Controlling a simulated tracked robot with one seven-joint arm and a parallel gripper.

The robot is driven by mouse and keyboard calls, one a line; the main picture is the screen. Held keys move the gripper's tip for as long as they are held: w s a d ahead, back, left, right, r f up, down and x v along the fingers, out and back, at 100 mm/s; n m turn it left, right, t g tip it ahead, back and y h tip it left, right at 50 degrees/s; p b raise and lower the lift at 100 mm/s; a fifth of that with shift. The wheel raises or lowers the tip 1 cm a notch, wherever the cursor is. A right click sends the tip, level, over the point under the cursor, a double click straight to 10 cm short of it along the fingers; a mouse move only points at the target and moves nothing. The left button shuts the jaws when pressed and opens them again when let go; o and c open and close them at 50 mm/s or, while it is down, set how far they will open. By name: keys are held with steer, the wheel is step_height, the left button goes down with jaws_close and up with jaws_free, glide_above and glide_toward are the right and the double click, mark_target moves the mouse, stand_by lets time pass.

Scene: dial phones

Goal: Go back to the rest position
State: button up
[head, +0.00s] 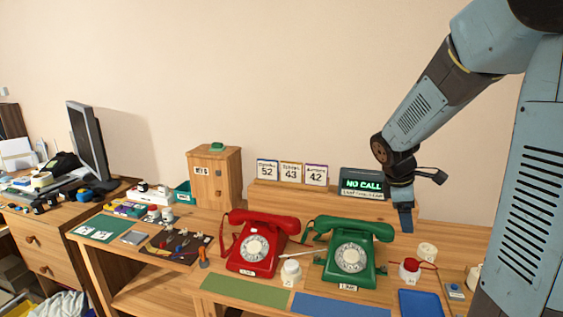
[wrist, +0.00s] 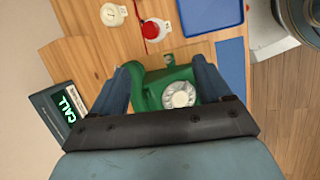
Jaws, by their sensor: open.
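My gripper (head: 405,219) hangs at the end of my arm, above and to the right of the green dial phone (head: 350,252) in the head view. In the wrist view my gripper's two fingers stand apart, with nothing held between them. The green phone also shows between the fingers in the wrist view (wrist: 152,92), below them and apart as far as I can tell. Its handset rests on top of it. A red dial phone (head: 258,245) stands to its left, also with its handset on.
A dark display (head: 362,184) reading "NO CALL" stands behind the green phone. Number cards (head: 291,173) stand on the raised shelf. A red-topped white container (head: 410,269) and a blue tray (head: 421,302) lie to the right. A wooden cabinet (head: 214,176) stands at the back left. The wall space above is clear.

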steer(key=s+a+r+m+t+y, duration=0.1)
steer(key=s+a+r+m, duration=0.2)
steer(key=s, duration=0.3)
steer(key=s+a+r+m+t+y, duration=0.1)
steer(key=s+a+r+m+t, duration=0.1)
steer(key=s+r+m, duration=0.3)
steer(key=s+a+r+m+t+y, duration=0.1)
steer(key=s+a+r+m, duration=0.3)
steer(key=s, duration=0.5)
steer(key=shift+a+m+y, duration=0.3)
steer(key=shift+m+y, duration=0.3)
